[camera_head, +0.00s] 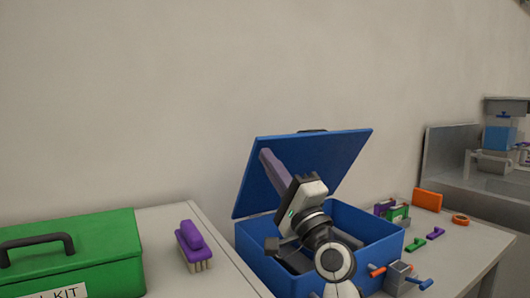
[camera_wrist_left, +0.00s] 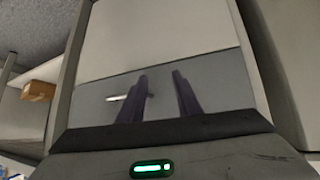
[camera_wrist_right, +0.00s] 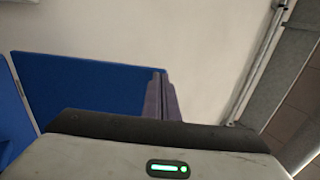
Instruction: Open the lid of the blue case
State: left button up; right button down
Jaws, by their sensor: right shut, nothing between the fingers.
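The blue case (camera_head: 292,273) stands on the worktop with its lid (camera_head: 316,163) raised and tilted back toward the wall. Tools inside it are partly hidden by my right arm. My right gripper (camera_head: 265,154) is shut and empty, its fingers reaching up in front of the lid's inner face; contact is unclear. In the right wrist view the shut fingers (camera_wrist_right: 160,74) overlap the right end of the blue lid (camera_wrist_right: 85,85). My left gripper (camera_wrist_left: 160,76) shows only in its own wrist view, fingers apart and empty, away from the case.
A green kit box (camera_head: 85,250) and a purple brush (camera_head: 192,245) stand left of the case. Small orange, green and purple parts and a grey block with handles (camera_head: 398,277) lie to its right. The wall is close behind.

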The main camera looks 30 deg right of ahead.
jog(key=shift+x, duration=1.15)
pick_arm(q)
jog(key=shift+r, duration=0.1)
